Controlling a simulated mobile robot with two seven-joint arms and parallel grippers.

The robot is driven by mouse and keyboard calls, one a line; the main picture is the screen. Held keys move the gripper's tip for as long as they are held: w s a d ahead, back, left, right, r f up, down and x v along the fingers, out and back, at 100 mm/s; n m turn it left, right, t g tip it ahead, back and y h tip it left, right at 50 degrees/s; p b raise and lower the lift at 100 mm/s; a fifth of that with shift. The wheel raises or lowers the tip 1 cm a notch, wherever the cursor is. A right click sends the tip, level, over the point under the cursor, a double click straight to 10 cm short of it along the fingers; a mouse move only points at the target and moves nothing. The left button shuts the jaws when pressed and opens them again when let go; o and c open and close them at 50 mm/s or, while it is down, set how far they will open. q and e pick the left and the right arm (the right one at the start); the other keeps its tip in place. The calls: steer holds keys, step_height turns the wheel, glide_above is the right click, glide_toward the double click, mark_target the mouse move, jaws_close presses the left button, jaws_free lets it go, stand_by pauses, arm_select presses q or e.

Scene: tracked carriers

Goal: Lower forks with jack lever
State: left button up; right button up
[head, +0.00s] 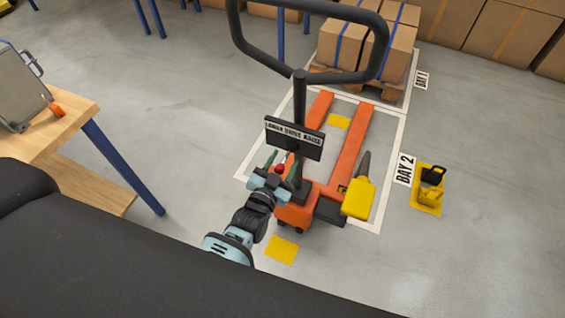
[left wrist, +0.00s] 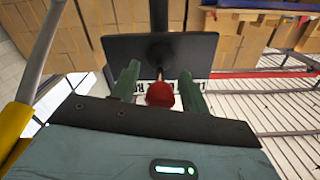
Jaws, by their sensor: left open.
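The orange pallet jack (head: 297,213) stands with its two forks (head: 352,143) pointing away from me, inside the white outline marked BAY 2. Its black loop handle (head: 299,85) rises toward the top of the head view. A black label plate (head: 294,138) sits on the handle post. The jack lever has a red knob (head: 280,168), also seen in the left wrist view (left wrist: 160,94). My left gripper (head: 275,165) is open, with its green fingers (left wrist: 160,92) on either side of the red knob. Contact with the knob cannot be told. My right gripper is out of view.
A yellow block with a dark lever (head: 358,198) is at the jack's right side. A yellow chock (head: 430,195) sits on a yellow floor mark to the right. A loaded pallet (head: 360,87) stands in BAY 1. A wooden bench (head: 65,130) is at left. Open floor lies right.

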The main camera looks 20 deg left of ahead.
arm_select(q)
steer(key=s, duration=0.7)
steer(key=shift+s+a, duration=0.35)
steer(key=shift+a, duration=0.05)
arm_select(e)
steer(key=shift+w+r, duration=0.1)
arm_select(q)
steer(key=shift+s, duration=0.1)
steer(key=s+a+f+n+g+p, duration=0.1)
steer(key=s+a+g+p, duration=0.1)
steer(key=s, duration=1.2)
steer(key=s+a+f+n+g+p, duration=0.1)
steer(key=s+g+p, duration=0.3)
steer(key=s, duration=1.1)
steer(key=a+f+g, duration=0.1)
steer(key=g, duration=0.2)
steer(key=shift+s+a+p, duration=0.15)
steer(key=shift+a+p, duration=0.05)
steer(key=shift+p, duration=0.15)
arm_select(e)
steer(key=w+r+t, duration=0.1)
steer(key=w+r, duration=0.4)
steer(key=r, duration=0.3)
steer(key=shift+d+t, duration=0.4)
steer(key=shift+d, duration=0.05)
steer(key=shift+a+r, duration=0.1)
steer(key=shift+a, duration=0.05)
